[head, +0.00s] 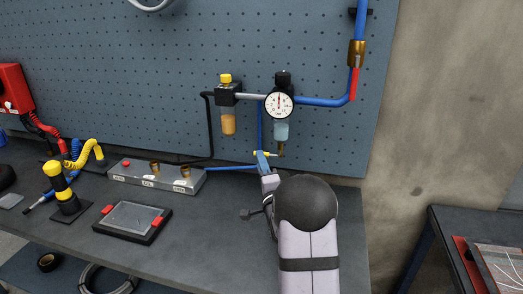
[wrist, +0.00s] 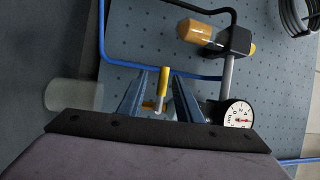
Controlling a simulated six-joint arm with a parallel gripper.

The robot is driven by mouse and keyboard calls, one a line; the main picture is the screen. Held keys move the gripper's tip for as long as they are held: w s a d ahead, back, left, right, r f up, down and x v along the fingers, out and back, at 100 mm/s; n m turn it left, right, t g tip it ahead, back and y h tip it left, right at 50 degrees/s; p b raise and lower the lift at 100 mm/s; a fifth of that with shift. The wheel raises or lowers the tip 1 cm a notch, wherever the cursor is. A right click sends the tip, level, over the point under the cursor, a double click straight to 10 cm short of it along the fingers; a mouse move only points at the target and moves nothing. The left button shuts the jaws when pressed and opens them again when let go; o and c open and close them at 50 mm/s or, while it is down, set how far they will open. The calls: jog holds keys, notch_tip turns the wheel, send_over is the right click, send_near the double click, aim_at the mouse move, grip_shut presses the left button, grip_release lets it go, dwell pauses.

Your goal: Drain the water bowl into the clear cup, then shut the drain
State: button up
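The water bowl (head: 281,131) hangs under the round gauge on the pegboard, with pale blue liquid in it. Its drain valve has a brass outlet (head: 281,150) and a yellow lever (wrist: 163,82). My gripper (head: 263,156) is at the lever. In the wrist view its two fingers (wrist: 162,92) stand apart with the lever between them. I see no clear grip on it; contact is hard to judge. A translucent cylinder, likely the clear cup (wrist: 72,95), stands left of the fingers in the wrist view. It is not visible in the head view, where my arm covers part of the bench.
The gauge (head: 279,104) and amber bowl (head: 228,123) are close above and left. A black-framed tray (head: 132,219) and yellow-topped post (head: 60,185) lie left. A red-handled valve (head: 355,80) is upper right.

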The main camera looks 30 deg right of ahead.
jog(key=shift+d+r+m+h, duration=0.35)
jog(key=shift+d+m+h, duration=0.15)
jog(key=shift+d+h, duration=0.15)
jog(key=p+x, duration=0.3)
jog(key=x, duration=0.4)
jog(key=shift+w, duration=0.15)
grip_shut()
